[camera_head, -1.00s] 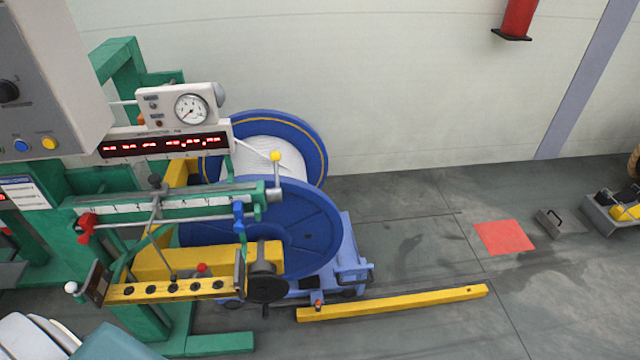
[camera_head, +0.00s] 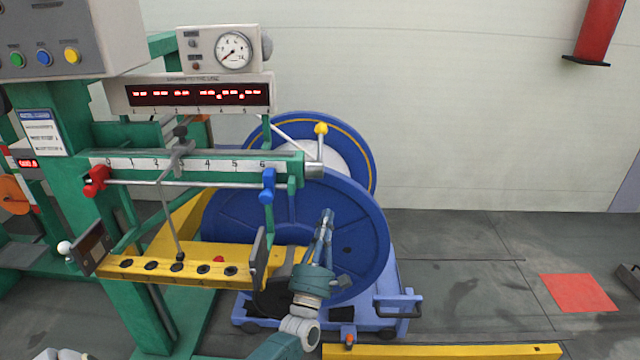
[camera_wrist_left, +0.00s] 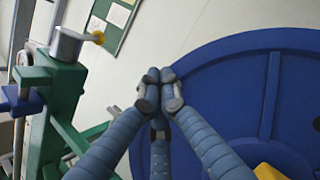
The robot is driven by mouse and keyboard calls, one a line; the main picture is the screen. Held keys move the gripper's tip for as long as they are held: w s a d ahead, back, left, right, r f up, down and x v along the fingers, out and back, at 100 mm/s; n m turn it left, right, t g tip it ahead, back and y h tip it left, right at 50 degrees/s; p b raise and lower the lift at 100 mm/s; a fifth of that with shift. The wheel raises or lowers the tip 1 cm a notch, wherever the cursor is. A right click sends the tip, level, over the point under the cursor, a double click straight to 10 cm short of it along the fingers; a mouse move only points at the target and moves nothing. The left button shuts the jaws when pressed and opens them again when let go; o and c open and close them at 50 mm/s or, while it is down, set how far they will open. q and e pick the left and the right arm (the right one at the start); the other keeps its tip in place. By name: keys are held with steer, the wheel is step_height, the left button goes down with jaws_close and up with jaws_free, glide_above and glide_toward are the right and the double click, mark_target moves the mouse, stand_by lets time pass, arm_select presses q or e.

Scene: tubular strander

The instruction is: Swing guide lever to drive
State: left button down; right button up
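A lever with a yellow ball knob (camera_head: 320,128) stands upright at the right end of the green traverse bar (camera_head: 296,168), above a silver cylinder (camera_head: 313,171). I cannot tell for certain which is the guide lever. My left gripper (camera_head: 328,214) is in front of the blue reel, below and slightly right of the yellow knob. Its fingertips (camera_wrist_left: 159,88) are together and empty. My right gripper is out of view.
The large blue reel (camera_head: 235,225) stands close behind my left gripper. Red (camera_head: 97,181) and blue (camera_head: 268,186) stops sit on the rod under the scale. A yellow perforated bar (camera_head: 150,264) is at lower left. Floor at right is mostly open.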

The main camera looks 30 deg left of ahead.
mark_target(320, 158)
arm_select(q)
steer(key=r+n+y, duration=0.1)
steer(key=n, duration=0.1)
steer(key=s+a+r+n+y+b, duration=0.1)
steer(key=r+n+y, duration=0.1)
steer(key=s+a+r+n+y+b, duration=0.1)
steer(key=n, duration=0.1)
steer(key=shift+a+r+y, duration=0.2)
steer(key=shift+r+y, duration=0.1)
steer(key=shift+r, duration=0.05)
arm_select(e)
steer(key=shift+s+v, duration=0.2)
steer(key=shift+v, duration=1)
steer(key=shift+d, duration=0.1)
arm_select(q)
steer(key=w+r, duration=0.1)
steer(key=r, duration=0.2)
steer(key=w+a+r+p, duration=0.1)
steer(key=w+r, duration=0.1)
steer(key=r, duration=0.1)
steer(key=w+a+r, duration=0.1)
steer(key=w+r, duration=0.1)
steer(key=r, duration=0.2)
steer(key=shift+w+p, duration=0.15)
steer(key=shift+p, duration=0.2)
steer(key=shift+d+r, duration=0.1)
steer(key=shift+d, duration=0.05)
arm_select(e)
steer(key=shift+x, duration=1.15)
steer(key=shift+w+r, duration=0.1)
